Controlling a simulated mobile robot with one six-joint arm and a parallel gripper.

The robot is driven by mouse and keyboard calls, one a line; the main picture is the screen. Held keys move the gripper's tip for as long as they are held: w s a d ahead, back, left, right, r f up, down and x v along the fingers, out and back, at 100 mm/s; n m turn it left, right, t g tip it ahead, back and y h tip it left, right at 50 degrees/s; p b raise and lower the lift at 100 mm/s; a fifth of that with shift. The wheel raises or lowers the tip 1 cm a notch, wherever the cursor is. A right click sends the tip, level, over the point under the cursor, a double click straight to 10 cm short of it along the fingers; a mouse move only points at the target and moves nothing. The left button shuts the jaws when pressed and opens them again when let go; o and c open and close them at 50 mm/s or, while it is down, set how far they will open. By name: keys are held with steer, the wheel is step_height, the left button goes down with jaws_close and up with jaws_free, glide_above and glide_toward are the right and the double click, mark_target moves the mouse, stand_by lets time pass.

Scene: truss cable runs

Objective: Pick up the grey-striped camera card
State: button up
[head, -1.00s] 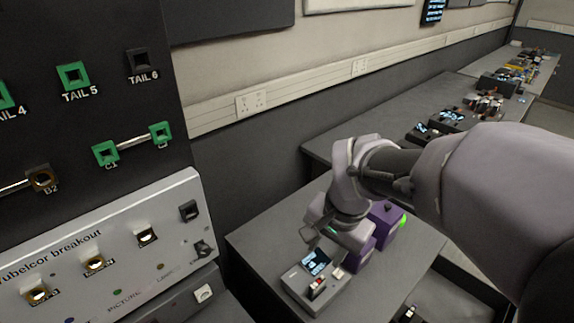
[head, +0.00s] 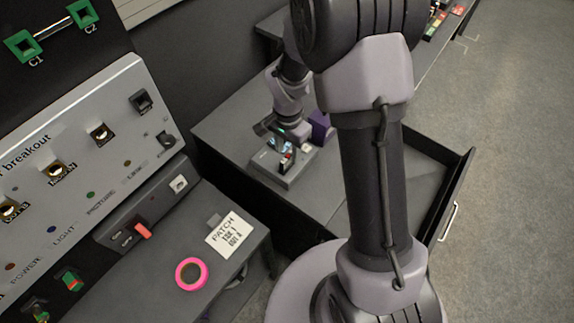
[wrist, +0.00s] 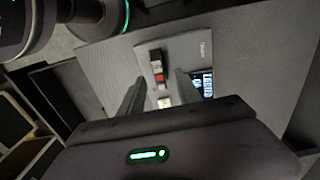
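A grey box (head: 283,168) with a lit screen sits on the bench in the head view. The same box (wrist: 190,52) lies below my gripper in the wrist view. A small red-and-white piece (wrist: 157,68) stands on it, and a pale piece (wrist: 164,102) sits closer to my palm. I cannot make out grey stripes on either, so I cannot tell which is the grey-striped camera card. My gripper (wrist: 160,80) is open, its two fingers on either side of these pieces, with nothing visibly clamped. In the head view my gripper (head: 279,130) is just above the box.
A purple block (head: 320,127) stands behind the box. An open drawer (head: 440,190) juts out at the right. The breakout panel (head: 75,165) rises at the left. A pink tape ring (head: 191,274) and a white patch note (head: 230,234) lie on the near bench.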

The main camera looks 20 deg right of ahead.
mark_target(287, 157)
step_height(287, 157, down, 5)
steer(key=shift+s+a+r+b, duration=0.1)
steer(key=shift+a+r+b, duration=0.05)
steer(key=shift+b, duration=0.7)
steer(key=shift+r, duration=0.1)
jaws_close()
steer(key=shift+r, duration=0.1)
